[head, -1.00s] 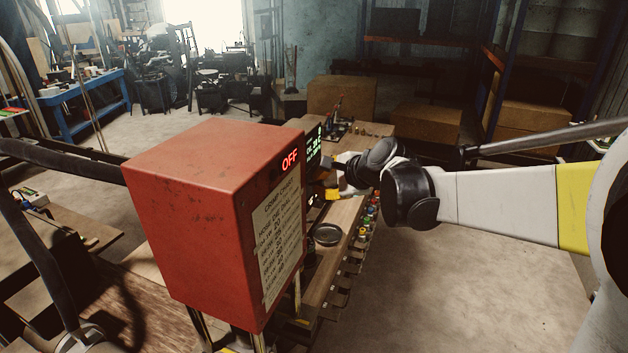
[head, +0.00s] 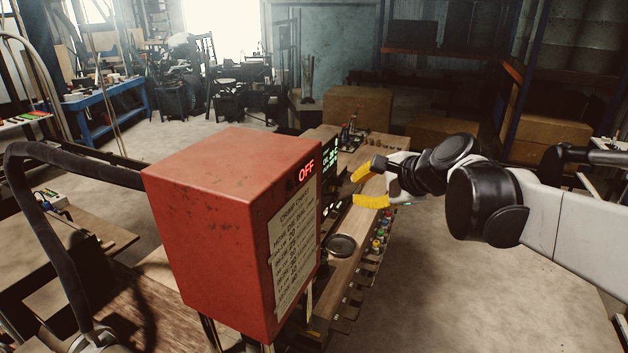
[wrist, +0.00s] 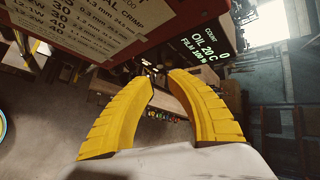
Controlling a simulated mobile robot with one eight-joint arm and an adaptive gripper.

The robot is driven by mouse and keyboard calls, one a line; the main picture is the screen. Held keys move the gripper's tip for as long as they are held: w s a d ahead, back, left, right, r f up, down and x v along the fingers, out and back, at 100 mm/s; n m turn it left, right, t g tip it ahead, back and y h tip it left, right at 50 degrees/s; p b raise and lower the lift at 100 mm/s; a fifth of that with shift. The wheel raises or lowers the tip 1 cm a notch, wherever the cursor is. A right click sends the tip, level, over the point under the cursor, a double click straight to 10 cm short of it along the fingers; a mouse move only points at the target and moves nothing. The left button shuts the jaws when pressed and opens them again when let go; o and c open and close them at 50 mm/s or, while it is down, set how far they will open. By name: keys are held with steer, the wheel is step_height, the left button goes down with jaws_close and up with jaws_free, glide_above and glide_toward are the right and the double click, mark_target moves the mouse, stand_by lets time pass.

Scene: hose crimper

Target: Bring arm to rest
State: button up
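My gripper (head: 357,190) has two yellow fingers with a clear gap between them. It is open and empty, above the workbench (head: 345,270) and to the right of the red crimper box (head: 215,215) in the head view. My arm stretches from the gripper to the right edge of that view. In the wrist view my gripper (wrist: 163,76) shows its two curved fingers apart, with nothing between them. The box's chart and a display reading OIL 20 C are beyond them. The red sign on the box reads OFF in the head view.
A dark round dish (head: 341,245) and several coloured knobs line the bench's right side. A black hose (head: 62,240) arches at the left. Cardboard boxes (head: 358,110) and a shelf rack stand at the back. The floor right of the bench is clear.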

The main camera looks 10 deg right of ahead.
steer(key=shift+v, duration=0.9)
steer(key=shift+a+f, duration=0.1)
steer(key=shift+f, duration=0.05)
steer(key=s+a+f+n+g+h+b, duration=0.1)
steer(key=s+f+n+b, duration=0.4)
steer(key=f+b, duration=0.4)
steer(key=s+a+f+n+g+h+b, duration=0.1)
steer(key=s+f+n+b, duration=0.5)
steer(key=f, duration=1.1)
steer(key=s+a+f+n+g+h+b, duration=0.1)
steer(key=s+f+n+h+b, duration=0.1)
steer(key=s+f+n+b, duration=0.4)
steer(key=s+f+b, duration=0.3)
steer(key=f+b, duration=0.3)
steer(key=f, duration=0.2)
steer(key=shift+s+a, duration=0.25)
steer(key=shift+a, duration=0.1)
steer(key=shift+f, duration=0.15)
jaws_close()
